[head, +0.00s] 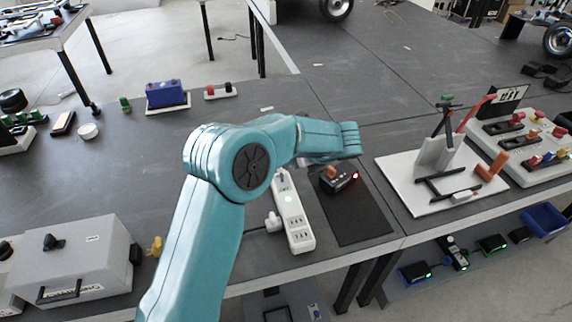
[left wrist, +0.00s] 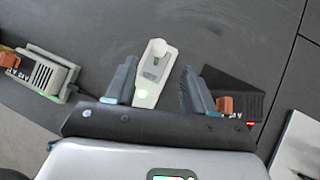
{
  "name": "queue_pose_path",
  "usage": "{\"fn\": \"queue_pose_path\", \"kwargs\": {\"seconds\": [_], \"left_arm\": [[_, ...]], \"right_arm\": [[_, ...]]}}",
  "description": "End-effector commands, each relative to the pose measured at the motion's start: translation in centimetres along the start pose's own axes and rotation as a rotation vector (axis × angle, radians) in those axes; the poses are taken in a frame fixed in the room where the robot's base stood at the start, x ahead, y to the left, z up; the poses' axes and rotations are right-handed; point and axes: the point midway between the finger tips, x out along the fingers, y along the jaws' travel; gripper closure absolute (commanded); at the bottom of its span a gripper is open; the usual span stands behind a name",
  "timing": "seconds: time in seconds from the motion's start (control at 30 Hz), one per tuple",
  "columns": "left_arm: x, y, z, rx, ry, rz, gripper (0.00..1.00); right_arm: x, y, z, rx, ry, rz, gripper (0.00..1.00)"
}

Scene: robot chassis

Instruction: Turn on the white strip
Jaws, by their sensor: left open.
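The white strip (head: 297,232) lies on the dark table with sockets towards the near end and a lit green light; a white plug (head: 272,221) with a cable is beside it. My left arm reaches over its far end in the head view. In the left wrist view the strip (left wrist: 146,92) shows between the fingers of my left gripper (left wrist: 158,82), which is open and empty. The green light and a pale raised part at the strip's far end show there. I cannot tell whether the fingers touch it. My right gripper is not in view.
A black box (head: 344,183) with an orange part and a red light stands on a black mat (head: 355,222) just right of the strip. A grey case (head: 75,265) is at the left. A white board (head: 405,190) with parts is at the right.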

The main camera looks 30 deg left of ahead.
Motion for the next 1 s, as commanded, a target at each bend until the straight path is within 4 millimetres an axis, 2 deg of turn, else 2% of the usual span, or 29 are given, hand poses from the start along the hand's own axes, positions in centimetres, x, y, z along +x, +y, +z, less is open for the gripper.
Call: {"fn": "queue_pose_path", "kwargs": {"seconds": [0.1, 0.3, 1.0], "left_arm": [[-2.6, -0.1, 0.0, 0.001, -0.001, -0.003, 0.46], [-5.0, 0.0, 0.0, 0.0, 0.0, 0.0, 0.46], [-5.4, 0.0, 0.0, 0.001, 0.001, 0.001, 0.46]], "right_arm": [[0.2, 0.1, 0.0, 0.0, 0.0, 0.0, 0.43], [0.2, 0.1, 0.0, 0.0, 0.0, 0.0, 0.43], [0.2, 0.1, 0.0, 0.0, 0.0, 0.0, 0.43]]}}
